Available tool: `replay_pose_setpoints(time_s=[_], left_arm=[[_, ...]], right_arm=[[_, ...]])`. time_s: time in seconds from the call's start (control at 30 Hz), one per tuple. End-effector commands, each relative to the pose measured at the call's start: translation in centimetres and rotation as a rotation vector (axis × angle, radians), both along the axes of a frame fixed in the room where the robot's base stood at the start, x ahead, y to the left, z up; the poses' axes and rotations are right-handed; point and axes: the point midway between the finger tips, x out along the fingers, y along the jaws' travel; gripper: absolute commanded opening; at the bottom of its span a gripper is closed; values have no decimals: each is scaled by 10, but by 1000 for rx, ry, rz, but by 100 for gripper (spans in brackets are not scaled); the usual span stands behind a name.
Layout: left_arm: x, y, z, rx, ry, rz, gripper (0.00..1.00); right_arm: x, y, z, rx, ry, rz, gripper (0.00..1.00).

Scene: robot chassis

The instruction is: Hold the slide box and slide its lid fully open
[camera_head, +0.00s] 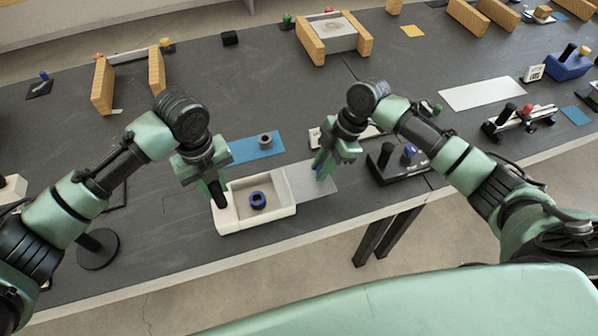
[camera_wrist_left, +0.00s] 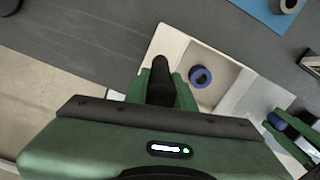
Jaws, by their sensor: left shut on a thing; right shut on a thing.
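The white slide box (camera_head: 258,222) stands near the table's front edge, its inside showing with a blue ring-shaped piece (camera_head: 257,200) on its floor. The grey lid (camera_head: 306,180) lies out to the right, its left end at the box's right end; I cannot tell whether they overlap. My left gripper (camera_head: 217,188) is shut on a black post at the box's left end; the post (camera_wrist_left: 160,78) shows between the fingers in the left wrist view. My right gripper (camera_head: 323,164) is shut on the lid's grip, which the fingers mostly hide.
A blue mat (camera_head: 258,147) with a grey ring lies behind the box. A black stand with a blue knob (camera_head: 409,151) is close to the lid's right. A round black base (camera_head: 97,249) stands at left. The table's front edge is close.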

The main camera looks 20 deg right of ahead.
Motion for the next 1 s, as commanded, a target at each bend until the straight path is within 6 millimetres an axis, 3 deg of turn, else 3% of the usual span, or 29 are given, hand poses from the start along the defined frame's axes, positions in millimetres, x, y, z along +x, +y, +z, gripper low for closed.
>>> replay_pose_setpoints(time_s=[0.1, 0.37, 0.4, 0.47, 0.8, 1.0], left_arm=[[-4, 2, -6, 8, 12, 1, 0], [-4, 2, -6, 8, 12, 1, 0], [-4, 2, -6, 8, 12, 1, 0], [-4, 2, -6, 8, 12, 1, 0], [-4, 2, -6, 8, 13, 0, 0], [-4, 2, -6, 8, 13, -1, 0]], right_arm=[[1, -10, -1, -4, -1, -3, 0], [1, -10, -1, -4, -2, -2, 0], [1, -10, -1, -4, -2, -2, 30], [1, -10, -1, -4, -2, -2, 44], [1, -9, 1, -2, -2, -1, 44], [1, -19, 23, -4, -6, -2, 44]])
